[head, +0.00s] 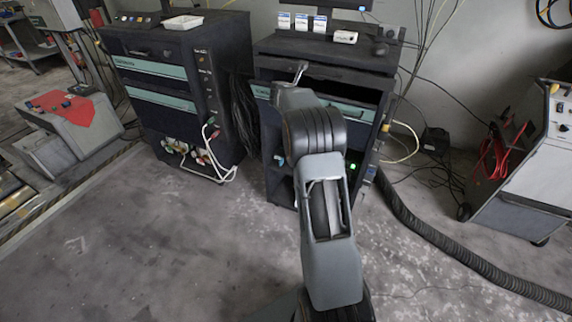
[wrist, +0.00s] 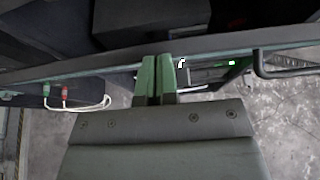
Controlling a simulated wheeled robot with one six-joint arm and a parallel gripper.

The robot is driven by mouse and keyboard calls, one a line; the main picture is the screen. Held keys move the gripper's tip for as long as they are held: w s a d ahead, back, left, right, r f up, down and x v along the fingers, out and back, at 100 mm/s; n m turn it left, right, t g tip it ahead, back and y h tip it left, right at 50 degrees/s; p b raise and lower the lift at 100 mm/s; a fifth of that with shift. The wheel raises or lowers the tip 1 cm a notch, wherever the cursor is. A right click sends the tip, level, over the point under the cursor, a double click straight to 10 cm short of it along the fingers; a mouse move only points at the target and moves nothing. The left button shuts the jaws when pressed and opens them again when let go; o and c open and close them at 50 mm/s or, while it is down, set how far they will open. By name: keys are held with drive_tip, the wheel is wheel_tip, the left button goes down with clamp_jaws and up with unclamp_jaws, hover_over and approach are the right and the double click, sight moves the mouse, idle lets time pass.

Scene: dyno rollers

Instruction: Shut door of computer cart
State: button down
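The computer cart (head: 385,62) is the dark cabinet at the centre of the head view. A dark opening shows in its upper front, above a front panel with a teal strip (head: 352,111). My arm hides the middle of this front, so how far the door stands open is unclear. My gripper (head: 301,72) is at the upper front of the cart. In the wrist view my gripper's fingers (wrist: 157,76) are close together with only a thin gap, and nothing shows between them. Their tips overlap a long grey edge (wrist: 95,68); contact cannot be told. A dark bar handle (wrist: 288,71) is at right.
A similar dark cabinet (head: 172,62) with white cables stands to the left. A thick black hose (head: 440,236) runs along the floor at right, near a grey wheeled machine (head: 525,185). Small boxes (head: 301,22) sit on the cart top. The front-left floor is clear.

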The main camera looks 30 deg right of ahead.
drive_tip(key=shift+w+d+r+p, duration=0.35)
drive_tip(key=shift+d+p, duration=0.2)
drive_tip(key=shift+p, duration=0.25)
drive_tip(key=shift+w+d+r+p, duration=0.25)
drive_tip(key=shift+w+d+p, duration=0.25)
drive_tip(key=shift+p, duration=0.25)
drive_tip(key=shift+d, duration=0.3)
